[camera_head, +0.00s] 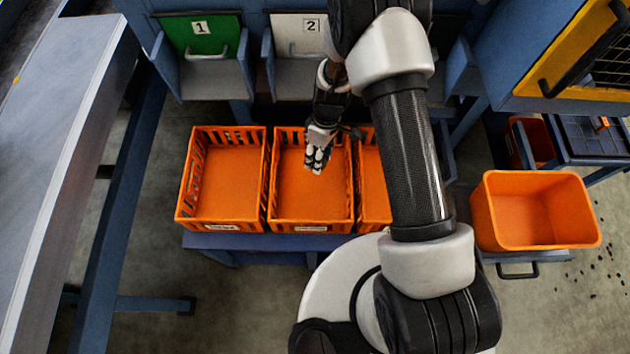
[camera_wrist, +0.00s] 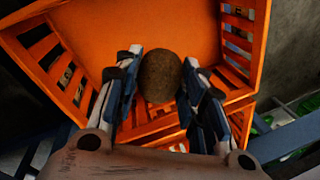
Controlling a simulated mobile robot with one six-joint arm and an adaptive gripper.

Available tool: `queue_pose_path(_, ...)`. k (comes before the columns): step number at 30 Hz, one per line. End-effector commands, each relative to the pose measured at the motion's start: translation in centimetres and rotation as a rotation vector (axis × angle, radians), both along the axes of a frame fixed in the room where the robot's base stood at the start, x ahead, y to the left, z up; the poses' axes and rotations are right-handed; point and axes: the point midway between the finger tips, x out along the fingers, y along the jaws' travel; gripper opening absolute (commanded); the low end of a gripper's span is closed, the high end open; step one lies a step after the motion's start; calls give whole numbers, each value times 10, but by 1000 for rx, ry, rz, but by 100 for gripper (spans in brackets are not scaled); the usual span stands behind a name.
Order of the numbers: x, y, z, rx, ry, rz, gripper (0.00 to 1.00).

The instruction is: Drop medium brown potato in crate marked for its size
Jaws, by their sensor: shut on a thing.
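The brown potato (camera_wrist: 160,76) shows in the wrist view between the fingers of my gripper (camera_wrist: 160,88), which is shut on it. In the head view my gripper (camera_head: 318,158) hangs over the right part of the middle orange crate (camera_head: 312,222); the potato cannot be made out there. The wrist view shows an orange crate (camera_wrist: 262,45) beneath the potato. The left orange crate (camera_head: 222,222) and the right crate (camera_head: 369,190), partly hidden by my arm, stand beside the middle one. Small white labels on the front rims are too small to read. All visible crate floors look empty.
Behind the crates are chutes with a green panel marked 1 (camera_head: 202,35) and a white panel marked 2 (camera_head: 300,36). An orange bin (camera_head: 530,212) stands at the right. A conveyor (camera_head: 55,130) runs along the left. A blue stand (camera_head: 225,241) carries the crates.

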Motion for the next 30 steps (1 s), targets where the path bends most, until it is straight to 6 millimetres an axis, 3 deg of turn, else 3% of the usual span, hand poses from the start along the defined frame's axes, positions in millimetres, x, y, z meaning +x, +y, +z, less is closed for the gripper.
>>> queue_pose_path(6, 0, 0, -23, 0, 0, -1, 12)
queue_pose_path(15, 0, 0, -24, 0, -1, -2, 12)
queue_pose_path(16, 0, 0, -24, 0, -1, -2, 39)
queue_pose_path(25, 0, 0, -24, 0, 0, -2, 59)
queue_pose_path(30, 0, 0, -24, 0, 0, -2, 61)
